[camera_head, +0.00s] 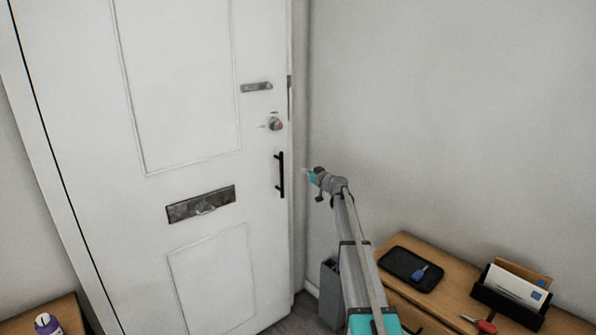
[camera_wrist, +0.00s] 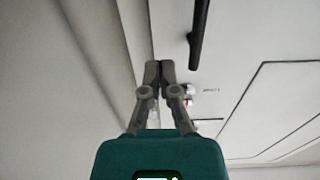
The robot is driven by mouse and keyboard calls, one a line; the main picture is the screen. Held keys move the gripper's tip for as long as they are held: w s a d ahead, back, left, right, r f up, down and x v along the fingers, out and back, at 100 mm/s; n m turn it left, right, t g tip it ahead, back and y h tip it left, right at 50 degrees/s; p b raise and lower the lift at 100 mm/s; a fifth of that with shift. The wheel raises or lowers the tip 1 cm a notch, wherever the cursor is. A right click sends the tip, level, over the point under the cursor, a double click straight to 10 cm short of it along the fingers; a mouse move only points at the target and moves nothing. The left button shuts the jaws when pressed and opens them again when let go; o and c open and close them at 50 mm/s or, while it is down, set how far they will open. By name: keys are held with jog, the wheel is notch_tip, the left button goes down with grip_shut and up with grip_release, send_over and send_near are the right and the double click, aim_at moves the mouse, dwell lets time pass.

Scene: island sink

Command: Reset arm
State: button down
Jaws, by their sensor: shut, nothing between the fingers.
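My gripper (camera_wrist: 159,68) is shut and empty in the wrist view, its two fingertips together. In the head view my arm reaches up from the lower right, and its end is at the right of the white door (camera_head: 195,110), close to the black bar handle (camera_head: 280,175). The fingers are hard to make out there. The handle also shows in the wrist view (camera_wrist: 198,35), just right of my fingertips and apart from them in the picture.
A wooden cabinet (camera_head: 440,305) stands at the lower right, bearing a black tray (camera_head: 398,262) with a blue key-like item, a letter holder (camera_head: 505,296) and a red-handled tool (camera_head: 484,325). A grey bin (camera_head: 330,285) is beside the door. A purple-and-white bottle (camera_head: 46,324) stands at lower left.

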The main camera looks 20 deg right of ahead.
jog(key=shift+s+d, duration=0.25)
jog(key=shift+s, duration=0.1)
dwell(0.3)
jog(key=s+a+f+g+p, duration=0.2)
jog(key=s+a+f+g, duration=0.25)
jog(key=s+a, duration=0.65)
jog(key=s+a+f+g+p, duration=0.25)
jog(key=s+a+g, duration=0.25)
jog(key=s+a, duration=0.65)
jog(key=s+d+f+m+g+h+p, duration=0.1)
jog(key=s+f+m+g+h, duration=0.1)
jog(key=s, duration=1.4)
jog(key=s+d+f+m+g+h+p, duration=0.1)
jog(key=s+g+h, duration=0.4)
jog(key=s, duration=1.1)
jog(key=shift+s+d+f+m+p, duration=0.35)
jog(key=shift+d+m+p, duration=0.25)
jog(key=shift+m+p, duration=0.15)
